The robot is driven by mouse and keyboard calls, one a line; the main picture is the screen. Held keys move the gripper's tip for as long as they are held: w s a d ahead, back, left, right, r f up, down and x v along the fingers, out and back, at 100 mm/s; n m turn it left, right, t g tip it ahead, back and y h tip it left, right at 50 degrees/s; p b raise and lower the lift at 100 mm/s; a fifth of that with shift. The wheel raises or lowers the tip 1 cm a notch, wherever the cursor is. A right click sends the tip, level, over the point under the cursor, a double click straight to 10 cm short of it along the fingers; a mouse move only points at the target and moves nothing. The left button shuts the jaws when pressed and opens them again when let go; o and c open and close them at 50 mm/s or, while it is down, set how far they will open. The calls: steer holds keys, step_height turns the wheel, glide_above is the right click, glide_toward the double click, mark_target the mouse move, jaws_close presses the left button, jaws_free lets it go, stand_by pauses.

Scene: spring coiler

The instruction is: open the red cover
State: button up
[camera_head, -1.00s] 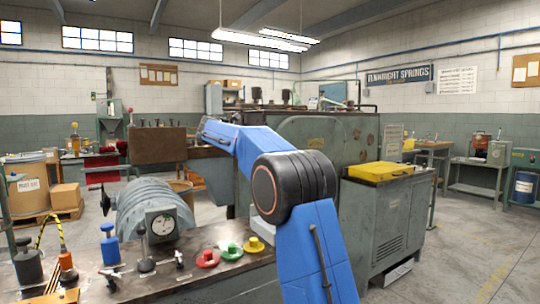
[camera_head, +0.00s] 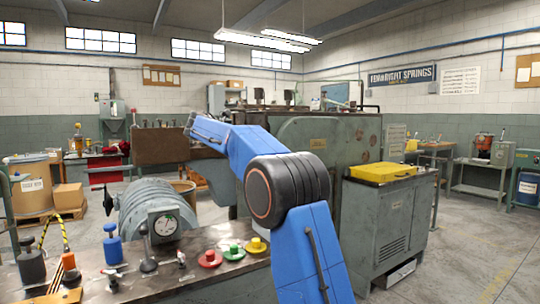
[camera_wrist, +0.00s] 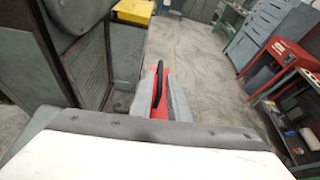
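In the wrist view, my gripper (camera_wrist: 158,92) points forward with grey fingers. A red piece with a black strip (camera_wrist: 158,85) shows between or just beyond them. I cannot tell whether this red piece is the cover, or whether the fingers touch it. In the head view my gripper is hidden, with only my blue arm showing in front of the large grey-green machine. No red cover can be clearly made out on the machine's visible side in that view.
A grey cabinet (camera_head: 385,230) with a yellow top (camera_head: 383,172) stands right of my arm. A red cabinet (camera_wrist: 284,58) stands at right in the wrist view. Floor (camera_wrist: 205,75) is open between.

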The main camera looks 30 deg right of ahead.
steer(key=v, duration=1.2)
steer(key=shift+a, duration=0.15)
steer(key=s+d+f+m+t+y, duration=0.15)
steer(key=s+f, duration=0.25)
steer(key=s, duration=0.4)
steer(key=s+f+m+t+y, duration=0.1)
steer(key=s+f+m+y, duration=0.2)
steer(key=s+f, duration=0.3)
steer(key=s+d+f+m+t+y, duration=0.1)
steer(key=s+f+m+y, duration=0.15)
steer(key=s, duration=0.65)
steer(key=s+a+f+m+y, duration=0.3)
steer(key=s+a+f+m, duration=0.2)
steer(key=s+f, duration=0.8)
steer(key=s+a+f+m+t+y, duration=0.1)
steer(key=s+a+f+m+y, duration=0.2)
steer(key=s+f+m, duration=0.4)
steer(key=s+a+f, duration=0.1)
steer(key=s+f, duration=0.6)
steer(key=f, duration=0.1)
steer(key=shift+a+y, duration=0.3)
steer(key=shift+a, duration=0.1)
steer(key=shift+r+t, duration=0.1)
steer(key=shift+t, duration=0.15)
